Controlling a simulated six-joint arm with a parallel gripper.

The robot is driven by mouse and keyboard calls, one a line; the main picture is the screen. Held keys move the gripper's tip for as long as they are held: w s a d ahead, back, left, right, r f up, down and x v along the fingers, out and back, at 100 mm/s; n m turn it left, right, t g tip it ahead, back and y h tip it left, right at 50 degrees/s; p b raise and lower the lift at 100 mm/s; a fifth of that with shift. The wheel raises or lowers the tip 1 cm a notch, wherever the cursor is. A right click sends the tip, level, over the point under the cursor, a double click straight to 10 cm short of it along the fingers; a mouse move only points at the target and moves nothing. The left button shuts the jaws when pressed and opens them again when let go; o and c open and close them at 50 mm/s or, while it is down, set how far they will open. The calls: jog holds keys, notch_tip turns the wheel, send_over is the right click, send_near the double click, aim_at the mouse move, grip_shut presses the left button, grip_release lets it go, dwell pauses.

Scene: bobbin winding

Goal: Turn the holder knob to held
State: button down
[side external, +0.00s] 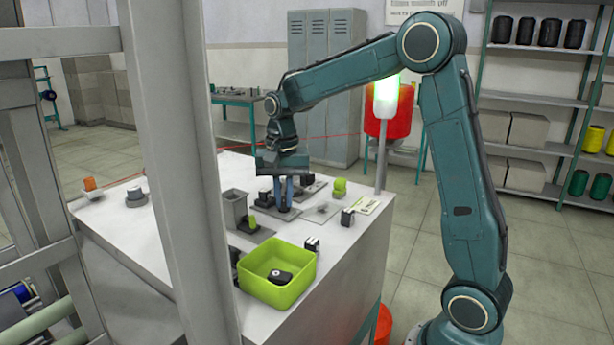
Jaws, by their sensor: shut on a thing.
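My gripper (283,209) points straight down over the white worktable (345,255), near its middle. Its two blue fingers are close together and shut on a small part at a dark grey base plate (289,217). That part appears to be the holder knob, but the fingers hide it almost fully. Its turned position and any marking for held cannot be read from this view.
A green bin (250,292) with a black part (280,277) stands at the front. A grey open box (235,207) is left of my gripper. A green spool (340,187) and black blocks (347,217) are to the right. A grey post (180,150) crosses the foreground.

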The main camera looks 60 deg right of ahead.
aim_at(284, 199)
jog(key=n, duration=0.5)
jog(key=shift+n, duration=0.4)
jog(key=n, duration=0.4)
jog(key=shift+r+n, duration=0.1)
jog(key=shift+n, duration=0.3)
jog(key=c, duration=1.5)
grip_release()
notch_tip(284, 199, up, 14)
jog(key=shift+f, duration=0.1)
